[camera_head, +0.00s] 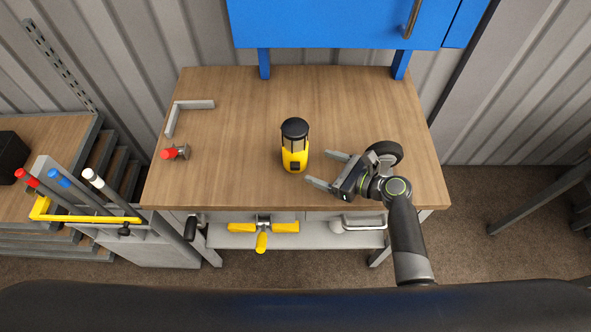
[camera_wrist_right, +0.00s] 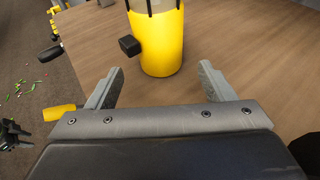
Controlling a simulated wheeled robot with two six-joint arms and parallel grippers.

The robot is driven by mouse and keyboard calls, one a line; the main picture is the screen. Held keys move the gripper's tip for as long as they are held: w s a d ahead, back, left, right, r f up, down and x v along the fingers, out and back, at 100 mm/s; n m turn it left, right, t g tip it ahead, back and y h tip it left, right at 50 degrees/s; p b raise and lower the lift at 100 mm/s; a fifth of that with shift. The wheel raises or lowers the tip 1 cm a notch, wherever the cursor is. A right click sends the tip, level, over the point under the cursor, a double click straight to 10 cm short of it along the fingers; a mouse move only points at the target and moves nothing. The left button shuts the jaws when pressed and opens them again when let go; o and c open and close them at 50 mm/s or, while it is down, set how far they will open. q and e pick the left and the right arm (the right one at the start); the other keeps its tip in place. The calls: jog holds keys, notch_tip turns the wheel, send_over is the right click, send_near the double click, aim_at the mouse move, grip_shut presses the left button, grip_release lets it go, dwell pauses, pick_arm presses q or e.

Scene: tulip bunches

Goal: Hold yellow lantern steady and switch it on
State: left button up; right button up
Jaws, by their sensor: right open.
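The yellow lantern (camera_head: 295,160) with a black cap stands upright near the middle of the wooden workbench (camera_head: 230,100). In the right wrist view its yellow base (camera_wrist_right: 160,42) is straight ahead, with a black block-like knob (camera_wrist_right: 130,45) on its left side, probably the switch. My right gripper (camera_head: 317,168) is open, just right of the lantern. Its fingers point at the base and are spread to either side of it, with a gap before the base in the wrist view (camera_wrist_right: 160,76). The lantern's top is cut off there.
A dark wheel (camera_head: 388,150) lies behind my right gripper. A grey angle bracket (camera_head: 185,105) and a red-handled part (camera_head: 172,153) lie at the bench's left. A blue cabinet (camera_head: 330,22) hangs above the back.

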aim_at(306, 161)
jog(key=b+x, duration=0.2)
jog(key=x, duration=0.5)
jog(key=shift+w+f+b, duration=0.1)
jog(key=shift+b, duration=0.25)
jog(key=shift+w+a+f, duration=0.15)
jog(key=shift+w+a, duration=0.2)
jog(key=shift+a, duration=0.2)
jog(key=c, duration=0.7)
jog(key=shift+c, duration=0.2)
